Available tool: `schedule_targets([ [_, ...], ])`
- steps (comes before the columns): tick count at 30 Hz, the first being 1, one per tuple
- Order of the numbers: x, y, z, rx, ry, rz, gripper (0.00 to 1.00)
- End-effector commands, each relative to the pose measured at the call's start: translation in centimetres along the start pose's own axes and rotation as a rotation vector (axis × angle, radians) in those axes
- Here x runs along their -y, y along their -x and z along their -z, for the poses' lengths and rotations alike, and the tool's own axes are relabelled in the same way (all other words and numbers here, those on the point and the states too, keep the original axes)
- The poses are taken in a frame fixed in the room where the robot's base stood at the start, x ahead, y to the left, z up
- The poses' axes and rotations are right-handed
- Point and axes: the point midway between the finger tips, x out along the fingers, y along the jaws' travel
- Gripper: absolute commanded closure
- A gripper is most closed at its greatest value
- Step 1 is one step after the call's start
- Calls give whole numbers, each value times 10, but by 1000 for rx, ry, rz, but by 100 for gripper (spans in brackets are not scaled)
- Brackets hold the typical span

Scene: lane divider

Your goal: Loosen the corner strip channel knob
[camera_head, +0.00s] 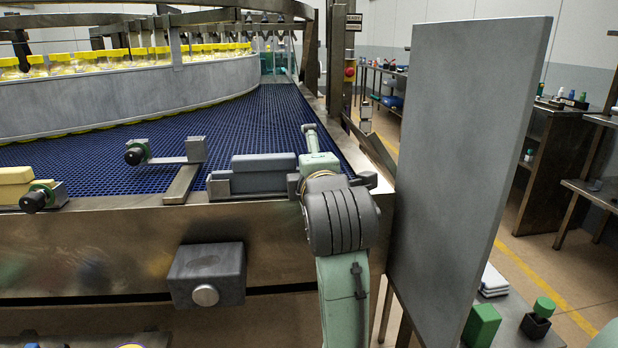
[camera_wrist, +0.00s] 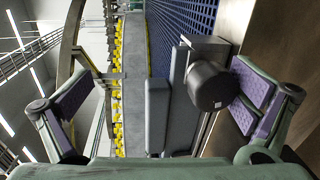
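A dark grey round knob (camera_wrist: 212,86) sits on a steel bracket (camera_wrist: 207,48) in the wrist view. My gripper (camera_wrist: 160,105) is open, its purple-padded fingers wide apart on either side of the view. The knob lies close to the right finger's pad and far from the left one; I cannot tell whether the right pad touches it. In the head view my gripper (camera_head: 314,148) is above the conveyor's front rail, at the right end of grey blocks (camera_head: 264,172). This knob cannot be made out there.
A grey box (camera_head: 207,270) hangs on the conveyor front. A tall grey panel (camera_head: 465,150) stands close on my arm's right. The blue belt (camera_head: 250,120) behind is clear.

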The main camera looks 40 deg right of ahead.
Motion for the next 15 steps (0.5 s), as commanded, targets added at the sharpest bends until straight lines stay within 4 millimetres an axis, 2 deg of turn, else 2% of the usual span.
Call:
schedule_targets([
  [1,-52,22,-2,14,16,-145,22],
  [4,-55,23,-2,15,16,-145,22],
  [11,-56,23,-3,17,16,-143,22],
  [12,-10,7,-5,14,1,25,24],
  [15,-10,10,-5,14,2,25,28],
])
